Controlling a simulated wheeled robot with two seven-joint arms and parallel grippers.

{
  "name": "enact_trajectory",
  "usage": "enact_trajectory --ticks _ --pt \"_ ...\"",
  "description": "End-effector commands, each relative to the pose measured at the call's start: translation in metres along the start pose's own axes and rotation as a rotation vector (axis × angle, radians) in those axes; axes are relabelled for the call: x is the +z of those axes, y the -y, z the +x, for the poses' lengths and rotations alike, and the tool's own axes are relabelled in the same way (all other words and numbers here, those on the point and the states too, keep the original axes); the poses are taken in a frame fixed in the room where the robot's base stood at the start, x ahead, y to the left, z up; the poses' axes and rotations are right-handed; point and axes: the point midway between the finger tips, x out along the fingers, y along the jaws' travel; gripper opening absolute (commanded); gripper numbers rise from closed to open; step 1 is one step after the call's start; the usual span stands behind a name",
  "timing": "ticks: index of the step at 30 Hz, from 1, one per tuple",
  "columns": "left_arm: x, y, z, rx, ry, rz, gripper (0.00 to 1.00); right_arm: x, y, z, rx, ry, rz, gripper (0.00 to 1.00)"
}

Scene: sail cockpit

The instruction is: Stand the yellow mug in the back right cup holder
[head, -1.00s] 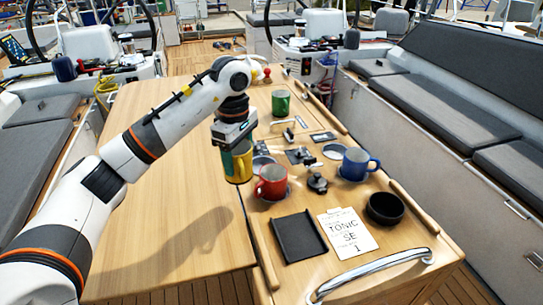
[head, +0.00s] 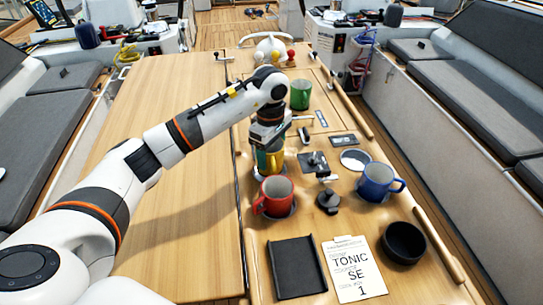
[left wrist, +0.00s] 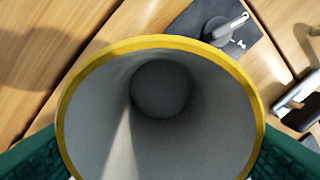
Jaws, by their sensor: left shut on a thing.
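The yellow mug (head: 275,161) is upright in my left gripper (head: 268,151), which is shut on it. It appears raised over the back left of the holder area, behind the red mug (head: 274,196); its exact height is unclear. In the left wrist view the mug's yellow rim (left wrist: 165,42) and grey, empty inside fill the middle, with green finger pads (left wrist: 25,158) on both sides. The back right cup holder (head: 355,160) is an empty round recess right of the mug. The back left holder is hidden behind the mug and gripper. My right gripper is out of view.
The blue mug (head: 378,184) stands in front of the back right holder. A green mug (head: 300,95) stands farther back. Small dark fittings (head: 313,162) lie between the holders. A black bowl (head: 403,243), black tray (head: 297,268) and note card (head: 354,270) are in front.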

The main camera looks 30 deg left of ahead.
Motion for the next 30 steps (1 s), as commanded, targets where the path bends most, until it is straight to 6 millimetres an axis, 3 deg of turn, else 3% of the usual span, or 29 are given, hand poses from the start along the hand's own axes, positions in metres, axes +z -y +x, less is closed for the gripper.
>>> enact_trajectory --ticks 3,6,19,20,23,30 --pt "0.000 -0.001 0.017 0.005 -0.001 0.000 0.41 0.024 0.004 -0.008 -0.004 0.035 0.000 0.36" --pt "0.001 -0.001 0.025 0.001 0.000 0.000 0.41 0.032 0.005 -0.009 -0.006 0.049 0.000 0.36" --pt "0.001 0.000 0.034 0.000 0.001 0.001 0.41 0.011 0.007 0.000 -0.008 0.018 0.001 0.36" --pt "0.001 0.000 0.033 0.001 0.001 0.001 0.70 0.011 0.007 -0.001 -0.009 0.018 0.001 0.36" --pt "0.000 -0.001 0.032 0.001 0.001 0.001 0.86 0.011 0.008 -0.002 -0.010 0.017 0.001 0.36" --pt "0.000 -0.001 0.032 0.001 0.001 0.001 0.88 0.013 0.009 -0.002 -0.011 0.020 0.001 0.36"
